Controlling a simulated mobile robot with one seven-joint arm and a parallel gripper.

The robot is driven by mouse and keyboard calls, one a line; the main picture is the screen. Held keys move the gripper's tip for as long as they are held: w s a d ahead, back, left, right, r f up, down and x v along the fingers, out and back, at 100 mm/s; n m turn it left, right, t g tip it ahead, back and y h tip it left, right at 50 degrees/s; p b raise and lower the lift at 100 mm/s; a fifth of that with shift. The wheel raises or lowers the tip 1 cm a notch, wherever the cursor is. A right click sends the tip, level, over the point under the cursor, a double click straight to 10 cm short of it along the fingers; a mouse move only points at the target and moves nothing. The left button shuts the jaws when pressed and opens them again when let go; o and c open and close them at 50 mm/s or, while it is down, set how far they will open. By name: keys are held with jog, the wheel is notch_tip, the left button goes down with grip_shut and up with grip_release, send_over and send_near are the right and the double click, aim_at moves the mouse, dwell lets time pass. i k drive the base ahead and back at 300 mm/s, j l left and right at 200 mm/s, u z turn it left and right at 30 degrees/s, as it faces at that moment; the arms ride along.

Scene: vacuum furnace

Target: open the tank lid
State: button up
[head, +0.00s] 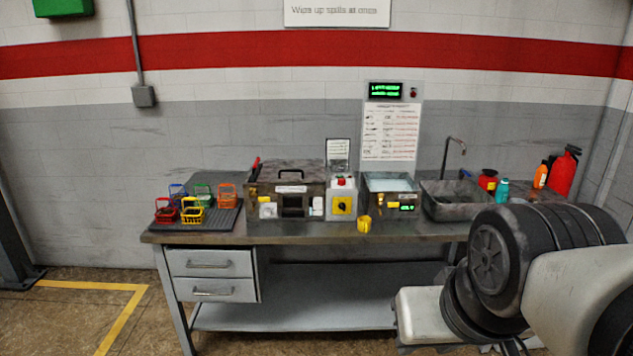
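The tank (315,203) stands on the workbench, left of centre in the head view. Its dark, stained lid (310,174) lies flat and closed on top. A black bar handle (291,173) stands up from the lid. A red-tipped lever or grip (254,163) shows at the tank's left edge. My arm fills the lower right of the head view, well to the right of the tank and in front of the bench. My gripper's fingers do not show, and nothing of mine touches the lid.
Coloured baskets (194,202) stand on a dark mat left of the tank. A control box (342,203) with a red button, an open liquid-filled bath (391,184) and a sink (456,200) stand to the right. A yellow cup-like object (364,224) sits near the front edge.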

aim_at(313, 170)
jog(key=i+j+z, duration=0.1)
jog(key=j, duration=0.35)
jog(key=i+j+z, duration=0.15)
jog(key=j, duration=0.3)
jog(key=i+j+z, duration=0.1)
jog(key=j, duration=0.35)
jog(key=i+j+z, duration=0.15)
jog(key=j, duration=0.3)
jog(key=i+j+z, duration=0.1)
jog(key=j, duration=0.4)
jog(key=j+z, duration=0.15)
jog(key=j, duration=0.45)
jog(key=j+z, duration=0.2)
jog(key=j, duration=0.35)
jog(key=j+z, duration=0.15)
jog(key=j, duration=0.45)
jog(key=k+j+z, duration=0.15)
jog(key=j, duration=0.4)
jog(key=k+j+z, duration=0.15)
jog(key=j, duration=0.45)
jog(key=k+j+z, duration=0.2)
jog(key=j, duration=0.35)
jog(key=k+j+z, duration=0.15)
jog(key=j, duration=0.35)
jog(key=k+j+z, duration=0.15)
jog(key=j, duration=0.35)
jog(key=i+j, duration=0.4)
jog(key=j, duration=0.2)
jog(key=i, duration=0.25)
jog(key=z, duration=0.05)
